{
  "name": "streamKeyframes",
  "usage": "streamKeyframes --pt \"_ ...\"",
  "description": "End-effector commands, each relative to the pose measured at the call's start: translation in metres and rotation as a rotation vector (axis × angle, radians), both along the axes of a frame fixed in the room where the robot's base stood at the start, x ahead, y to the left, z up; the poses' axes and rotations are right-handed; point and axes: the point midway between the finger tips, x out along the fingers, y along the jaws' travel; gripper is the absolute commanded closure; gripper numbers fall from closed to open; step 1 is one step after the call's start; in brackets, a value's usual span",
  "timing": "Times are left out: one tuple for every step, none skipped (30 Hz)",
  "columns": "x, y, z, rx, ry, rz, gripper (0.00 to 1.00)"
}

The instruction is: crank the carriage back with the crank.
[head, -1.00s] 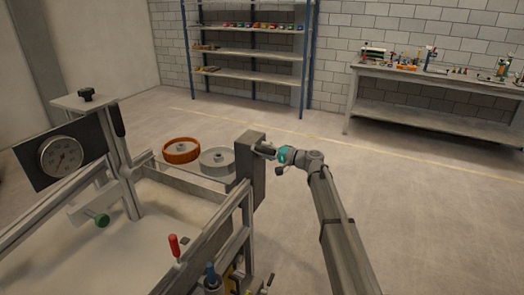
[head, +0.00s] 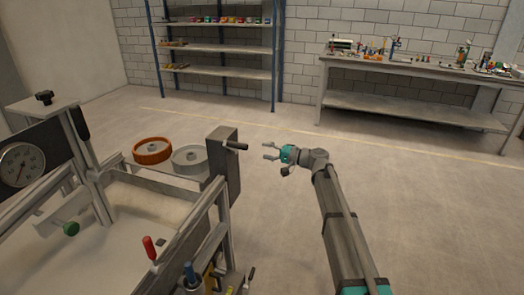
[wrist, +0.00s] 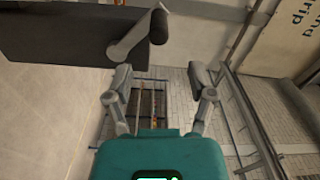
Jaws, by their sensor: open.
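The crank's dark handle (head: 236,146) sticks out to the right from a grey box (head: 222,168) at the corner of the sandbed frame. In the wrist view the handle (wrist: 158,27) and its grey crank arm (wrist: 128,41) show at the top, ahead of my fingertips. My gripper (head: 268,151) is open and empty, a short gap to the right of the handle, not touching it. Its spread fingers also show in the wrist view (wrist: 160,82). An upright gantry (head: 88,165) with a dial (head: 20,165) spans the bed; it looks like the carriage.
An orange wheel (head: 152,150) and a grey wheel (head: 190,158) sit behind the bed. A red-handled lever (head: 149,248) and a blue one (head: 190,275) stand in front. Shelves (head: 215,75) and a workbench (head: 400,105) are farther back. The floor at right is clear.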

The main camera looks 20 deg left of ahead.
Motion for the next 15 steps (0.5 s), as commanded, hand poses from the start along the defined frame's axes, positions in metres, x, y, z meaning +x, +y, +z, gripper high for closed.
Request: streamKeyframes --pt "0.000 -0.001 0.000 0.000 0.000 0.000 0.29" --pt "0.000 -0.001 0.000 0.000 0.000 0.000 0.29" --pt "0.000 -0.001 0.000 0.000 0.000 0.000 0.29" --pt "0.000 -0.001 0.000 0.000 0.000 0.000 0.29" --pt "0.000 -0.001 0.000 0.000 0.000 0.000 0.29" --pt "0.000 -0.001 0.000 0.000 0.000 0.000 0.29" --pt "0.000 -0.001 0.000 0.000 0.000 0.000 0.29" --pt "0.000 -0.001 0.000 0.000 0.000 0.000 0.31" --pt "0.000 -0.001 0.000 0.000 0.000 -0.001 0.38" --pt "0.000 -0.001 0.000 -0.001 0.000 0.000 0.44" --pt "0.000 -0.002 -0.001 -0.003 -0.001 -0.001 0.50" --pt "-0.001 -0.004 -0.001 -0.008 -0.003 -0.001 0.57" --pt "-0.001 -0.006 -0.002 -0.013 -0.004 -0.002 0.63" --pt "-0.002 -0.008 -0.004 -0.018 -0.006 -0.003 0.68" --pt "-0.004 -0.012 -0.006 -0.032 -0.010 -0.005 0.76"
